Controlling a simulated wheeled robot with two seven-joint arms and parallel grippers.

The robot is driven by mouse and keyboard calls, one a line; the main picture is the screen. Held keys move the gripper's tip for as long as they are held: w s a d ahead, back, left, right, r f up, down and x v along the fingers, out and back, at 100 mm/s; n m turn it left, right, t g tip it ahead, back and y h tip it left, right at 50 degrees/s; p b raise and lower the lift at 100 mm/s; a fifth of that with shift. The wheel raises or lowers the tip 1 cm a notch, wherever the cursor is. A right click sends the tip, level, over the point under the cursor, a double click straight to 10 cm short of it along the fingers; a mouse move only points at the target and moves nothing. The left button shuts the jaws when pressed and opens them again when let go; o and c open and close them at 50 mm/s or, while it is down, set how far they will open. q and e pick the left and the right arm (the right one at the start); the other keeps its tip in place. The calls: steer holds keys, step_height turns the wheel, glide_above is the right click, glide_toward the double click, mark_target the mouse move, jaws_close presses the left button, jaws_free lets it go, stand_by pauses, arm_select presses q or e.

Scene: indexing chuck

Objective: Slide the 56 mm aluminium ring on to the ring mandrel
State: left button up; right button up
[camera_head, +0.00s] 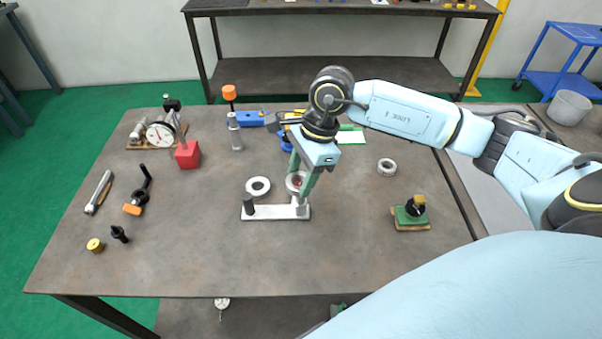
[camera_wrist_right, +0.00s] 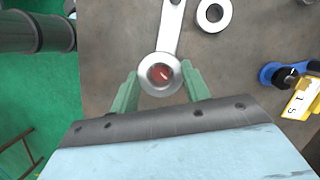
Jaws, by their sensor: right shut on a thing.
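My right gripper (camera_head: 303,187) points down with its green fingers shut on a silvery aluminium ring (camera_head: 294,182). In the right wrist view the ring (camera_wrist_right: 147,79) sits between the two fingertips (camera_wrist_right: 160,84), and a reddish round top shows inside its hole. The ring mandrel's pale base plate (camera_head: 274,212) lies on the table, with a dark post (camera_head: 249,204) at its left end. The ring is over the plate's right end. I cannot tell whether it is around the upright there or just above it. My left gripper is not in view.
Another ring (camera_head: 258,186) lies flat behind the plate, and a third (camera_head: 387,167) lies farther right. A green block with a dark knob (camera_head: 410,213) stands at right. The front of the table (camera_head: 200,265) is clear.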

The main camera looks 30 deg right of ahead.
stand_by(0.8)
steer(key=shift+f+b, duration=0.2)
steer(key=shift+b, duration=0.2)
steer(key=shift+f+b, duration=0.3)
steer(key=shift+f+b, duration=1.75)
steer(key=shift+f, duration=0.15)
steer(key=o, duration=1.1)
steer(key=v, duration=1.3)
steer(key=shift+d+r, duration=0.1)
steer(key=shift+r, duration=0.15)
